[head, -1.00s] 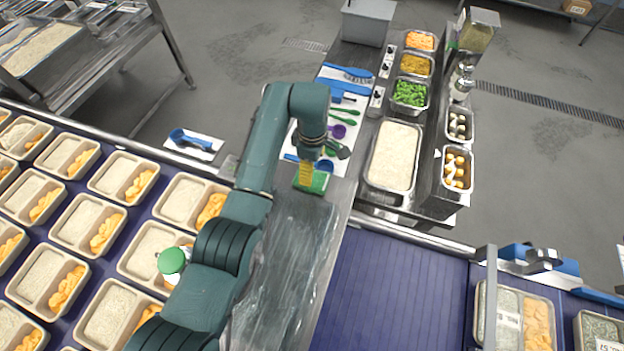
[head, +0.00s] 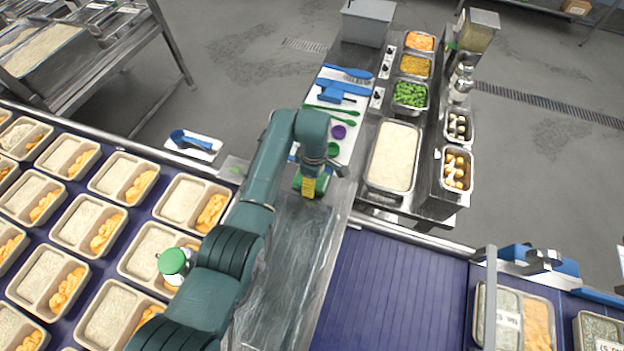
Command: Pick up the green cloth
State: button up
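The green cloth (head: 322,185) lies on the metal counter, just below the white mat with utensils. My arm comes in from the bottom and bends down over it. My gripper (head: 308,190) points down at the cloth and covers its middle, so green shows on both sides. A yellow part shows at the gripper's end. The fingertips are too small and covered to tell whether they are open or shut, or whether they touch the cloth.
A white mat (head: 345,150) with blue and green utensils and a purple cup (head: 339,132) lies just beyond. Food pans, including a rice pan (head: 393,156), stand to the right. Filled trays (head: 150,250) cover the left conveyor; a green-capped container (head: 173,262) stands there beside my arm.

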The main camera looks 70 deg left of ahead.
notch_tip(320, 180, up, 10)
jog(key=shift+r, duration=0.1)
jog(key=o, duration=0.4)
jog(key=c, duration=0.4)
